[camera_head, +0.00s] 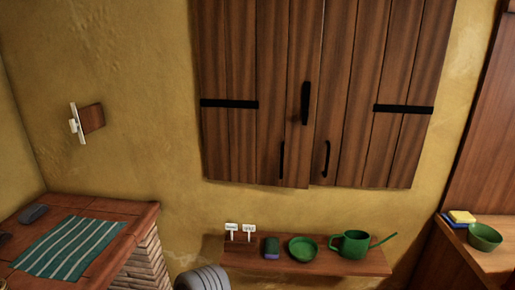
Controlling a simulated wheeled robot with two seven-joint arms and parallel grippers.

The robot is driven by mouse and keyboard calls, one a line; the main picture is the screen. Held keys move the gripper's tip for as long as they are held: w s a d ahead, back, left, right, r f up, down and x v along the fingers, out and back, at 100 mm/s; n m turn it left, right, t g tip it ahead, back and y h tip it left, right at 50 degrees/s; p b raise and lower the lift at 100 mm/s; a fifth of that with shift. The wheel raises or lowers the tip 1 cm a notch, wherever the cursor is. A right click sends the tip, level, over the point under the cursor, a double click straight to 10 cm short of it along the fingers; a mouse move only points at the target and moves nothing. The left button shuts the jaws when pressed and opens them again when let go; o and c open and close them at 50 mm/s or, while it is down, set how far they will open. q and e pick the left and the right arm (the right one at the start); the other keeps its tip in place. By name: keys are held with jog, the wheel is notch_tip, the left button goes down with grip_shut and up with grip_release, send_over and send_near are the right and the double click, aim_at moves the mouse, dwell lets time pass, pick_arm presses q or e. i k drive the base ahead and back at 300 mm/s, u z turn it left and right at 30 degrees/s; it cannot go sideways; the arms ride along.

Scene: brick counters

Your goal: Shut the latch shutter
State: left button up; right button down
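The wooden shutter has two plank leaves, a left leaf (230,140) and a right leaf (385,150), on the yellow wall. They meet near the middle with a thin dark seam; their bottom edges are slightly offset there. I cannot tell whether both leaves are fully flush. A black latch bar (305,103) stands nearly upright near the seam. A black handle is on the left leaf (282,160) and another on the right leaf (326,158). The shutter's top is cut off by the picture. Neither of my grippers is in view.
Below the shutter, a wooden shelf (335,264) holds a green watering can (354,244), a green bowl (303,249) and small items. A brick counter with a striped cloth (70,248) is at left. A wooden counter with a bowl (485,237) is at right.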

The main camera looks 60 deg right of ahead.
aim_at(256, 58)
jog(key=u, duration=0.1)
jog(key=k, duration=0.65)
jog(key=z, duration=1.05)
jog(key=i, duration=0.5)
jog(key=z, duration=0.05)
